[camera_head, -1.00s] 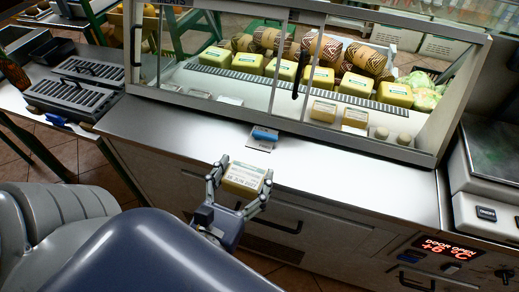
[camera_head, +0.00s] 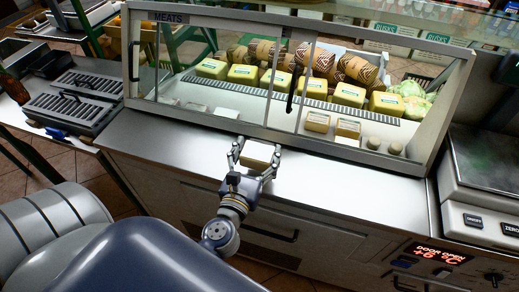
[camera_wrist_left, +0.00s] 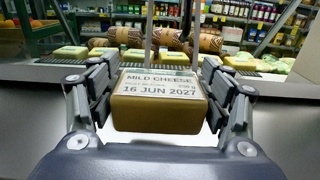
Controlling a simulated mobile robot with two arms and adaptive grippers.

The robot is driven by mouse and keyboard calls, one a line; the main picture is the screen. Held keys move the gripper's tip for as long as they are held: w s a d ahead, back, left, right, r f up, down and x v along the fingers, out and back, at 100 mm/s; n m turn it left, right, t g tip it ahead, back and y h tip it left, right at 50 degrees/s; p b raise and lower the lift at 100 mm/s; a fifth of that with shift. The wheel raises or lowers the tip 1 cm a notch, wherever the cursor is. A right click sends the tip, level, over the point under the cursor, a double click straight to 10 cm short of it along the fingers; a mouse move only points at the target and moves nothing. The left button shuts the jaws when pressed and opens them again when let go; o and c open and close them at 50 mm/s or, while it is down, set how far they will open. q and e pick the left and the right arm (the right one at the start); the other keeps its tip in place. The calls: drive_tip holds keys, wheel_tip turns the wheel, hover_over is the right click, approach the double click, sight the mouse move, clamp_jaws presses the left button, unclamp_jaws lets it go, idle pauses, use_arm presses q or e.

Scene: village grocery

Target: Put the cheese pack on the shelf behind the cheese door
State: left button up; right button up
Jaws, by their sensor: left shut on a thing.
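My left gripper (camera_head: 257,152) is shut on the cheese pack (camera_head: 259,154), a yellowish block. It holds the pack above the steel counter, just in front of the glass case's lower edge. In the left wrist view the pack (camera_wrist_left: 158,100) shows its label, "MILD CHEESE" and "16 JUN 2027", between the two fingers. The glass case (camera_head: 418,165) holds the shelf (camera_head: 235,105). Its left part is marked "MEATS". Door frames with a dark handle (camera_head: 291,90) stand near the middle, and the right part looks open. My right gripper is not in view.
Inside the case are yellow packs (camera_head: 347,95), patterned rolls (camera_head: 357,70), two small packs (camera_head: 317,122) and round pieces at the front. The display (camera_head: 440,253) reads "DOOR OPEN +6 °C".

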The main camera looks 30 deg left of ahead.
sight(259, 156)
use_arm(q)
drive_tip(key=shift+w+a, duration=0.1)
drive_tip(key=shift+w, duration=0.6)
drive_tip(key=shift+w+a+f+b, duration=0.1)
drive_tip(key=shift+w+f+b, duration=0.1)
drive_tip(key=shift+f+b, duration=1.2)
drive_tip(key=shift+f+p, duration=0.4)
drive_tip(key=shift+f, duration=0.05)
drive_tip(key=shift+f, duration=0.15)
drive_tip(key=o, duration=1)
drive_tip(key=shift+o, duration=1.1)
